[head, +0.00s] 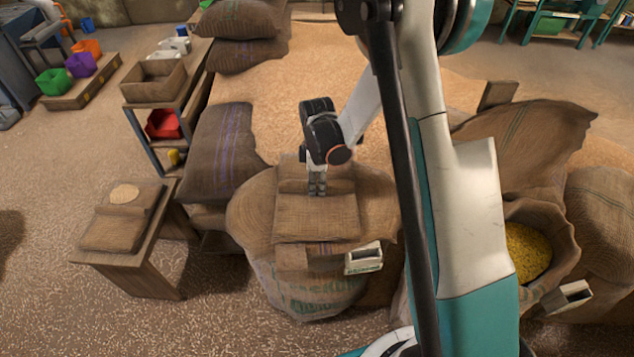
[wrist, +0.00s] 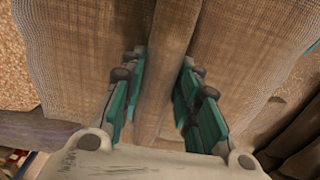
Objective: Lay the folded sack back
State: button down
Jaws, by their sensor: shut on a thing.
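A folded brown sack (head: 316,217) lies flat over the mouth of a large bulging sack (head: 250,215) with green print on its front. A raised ridge runs across the folded sack's back part. My gripper (head: 317,190) points down at this ridge. In the wrist view my gripper (wrist: 162,68) has its teal fingers on both sides of the ridge (wrist: 165,55), shut on the cloth. The sack's flat weave (wrist: 95,60) spreads on both sides. The mouth beneath the folded sack is hidden.
A wooden stool (head: 140,258) at the left carries another folded sack (head: 110,232). A purple-striped sack (head: 220,150) lies behind left. A white scoop-like box (head: 364,258) is at the big sack's front. An open sack of yellow grain (head: 527,250) stands right, beyond my arm.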

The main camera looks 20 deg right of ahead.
aim_at(317, 181)
jog(key=shift+f, duration=0.25)
jog(key=c, duration=1.2)
grip_release()
notch_tip(317, 181, up, 13)
jog(key=p, duration=0.5)
jog(key=s+r+m+t, duration=0.25)
jog(key=s+r, duration=0.25)
jog(key=r, duration=0.3)
jog(key=s+r+m+t, duration=0.1)
jog(key=s+r+m, duration=0.35)
jog(key=r, duration=0.35)
jog(key=s+r+m+t, duration=0.3)
jog(key=s+m, duration=0.4)
jog(key=s, duration=0.6)
jog(key=shift+s+r+t, duration=0.25)
jog(key=shift+r+t, duration=0.1)
jog(key=shift+r, duration=0.35)
